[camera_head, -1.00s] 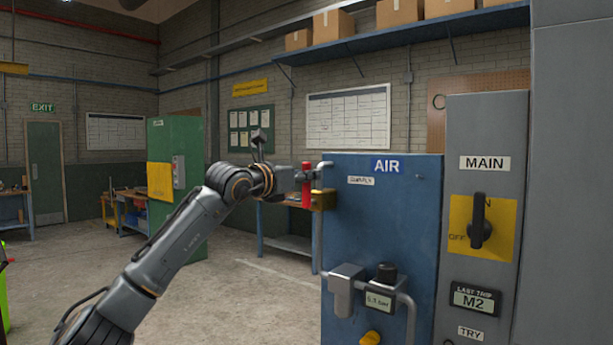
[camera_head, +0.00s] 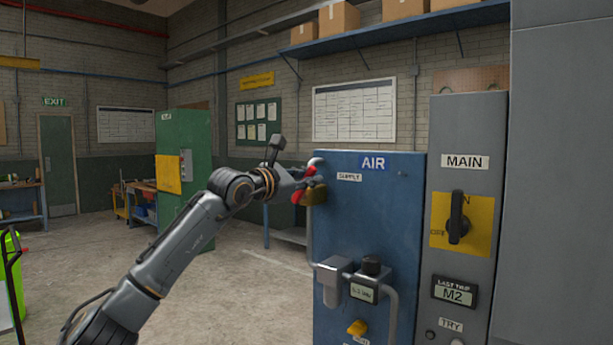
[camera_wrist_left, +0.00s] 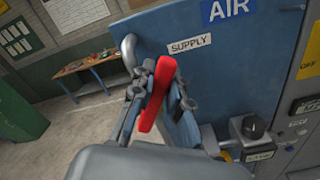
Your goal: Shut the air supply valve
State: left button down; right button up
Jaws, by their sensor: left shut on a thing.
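The air supply valve has a red lever handle (camera_wrist_left: 158,92), which shows tilted in the left wrist view, close to the blue AIR panel (camera_head: 365,225). In the head view a bit of the red handle (camera_head: 310,171) shows at the panel's upper left edge, by the SUPPLY label (camera_head: 349,177). My left gripper (camera_wrist_left: 160,85) is shut on the red handle, with a finger on each side of it. The left gripper also shows in the head view (camera_head: 305,185), partly covering the handle. The valve body is mostly hidden. My right gripper is not in view.
Below on the panel are a regulator with a gauge display (camera_head: 363,291) and a yellow knob (camera_head: 357,327). A grey MAIN cabinet with a black rotary switch (camera_head: 458,218) stands to the right. The floor (camera_head: 240,290) left of the panel is clear.

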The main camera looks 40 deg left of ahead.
aim_at(319, 202)
pick_arm(q)
jog(key=shift+d+f+m, duration=0.45)
jog(key=shift+d+m, duration=0.05)
jog(key=shift+m, duration=0.5)
jog(key=m, duration=0.1)
jog(key=d+f+m+b, duration=0.1)
jog(key=shift+f+m, duration=0.1)
jog(key=shift+m, duration=0.2)
jog(key=shift+s+d+f+m+b, duration=0.2)
jog(key=shift+f+m, duration=0.4)
jog(key=shift+m, duration=0.45)
jog(key=shift+w+d+f+m+b, duration=0.2)
jog(key=shift+f+m, duration=0.35)
jog(key=shift+m, duration=0.55)
jog(key=shift+s+d+f+m+b, duration=0.1)
jog(key=shift+f+m+b, duration=0.2)
jog(key=shift+f+m, duration=0.55)
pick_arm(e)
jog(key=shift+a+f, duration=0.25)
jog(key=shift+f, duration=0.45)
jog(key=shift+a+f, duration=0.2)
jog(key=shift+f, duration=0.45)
pick_arm(q)
jog(key=shift+r+m, duration=0.25)
jog(key=shift+m, duration=0.05)
jog(key=c, duration=1.3)
grip_release()
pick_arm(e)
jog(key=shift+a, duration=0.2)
